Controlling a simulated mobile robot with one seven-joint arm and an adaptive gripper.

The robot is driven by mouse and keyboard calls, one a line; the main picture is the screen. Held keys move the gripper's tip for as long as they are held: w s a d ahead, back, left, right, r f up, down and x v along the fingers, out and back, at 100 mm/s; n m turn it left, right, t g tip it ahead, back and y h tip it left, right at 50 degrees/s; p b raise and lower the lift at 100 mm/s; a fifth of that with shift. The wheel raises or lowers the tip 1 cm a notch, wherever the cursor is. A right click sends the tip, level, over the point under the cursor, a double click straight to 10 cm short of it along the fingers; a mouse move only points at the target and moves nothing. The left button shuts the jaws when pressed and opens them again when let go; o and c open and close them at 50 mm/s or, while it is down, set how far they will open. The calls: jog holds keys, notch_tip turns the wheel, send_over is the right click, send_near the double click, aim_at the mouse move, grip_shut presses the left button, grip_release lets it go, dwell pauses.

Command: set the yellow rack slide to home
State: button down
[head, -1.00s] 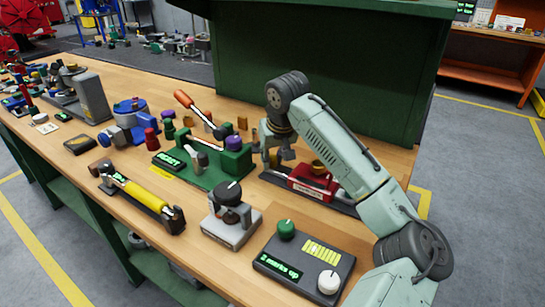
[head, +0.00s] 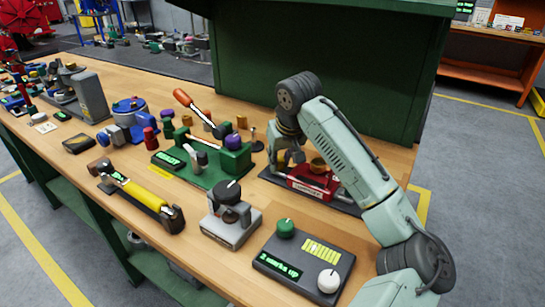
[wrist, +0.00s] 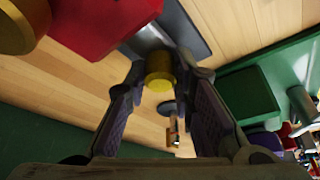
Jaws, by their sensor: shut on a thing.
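A red block device (head: 318,183) on a dark base plate stands at the right of the bench. It has a gold knob on top and a rod at its left; its front label is too small to read. My gripper (head: 292,160) is low at the left end of this device. In the wrist view a yellow cylindrical knob (wrist: 159,72), seemingly the slide's handle, sits between the fingertips of my gripper (wrist: 163,82), which is shut on it. The red block (wrist: 105,25) is close by at upper left. The home mark is not visible.
A green fixture (head: 215,165) with a red-handled lever stands left of my gripper. A yellow bar device (head: 143,195) lies further left. A green panel (head: 320,70) rises behind.

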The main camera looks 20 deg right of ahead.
jog(key=shift+s+d+f, duration=0.1)
jog(key=shift+s+d, duration=0.25)
jog(key=shift+s, duration=0.15)
jog(key=c, duration=1.4)
grip_release()
jog(key=shift+o, duration=0.2)
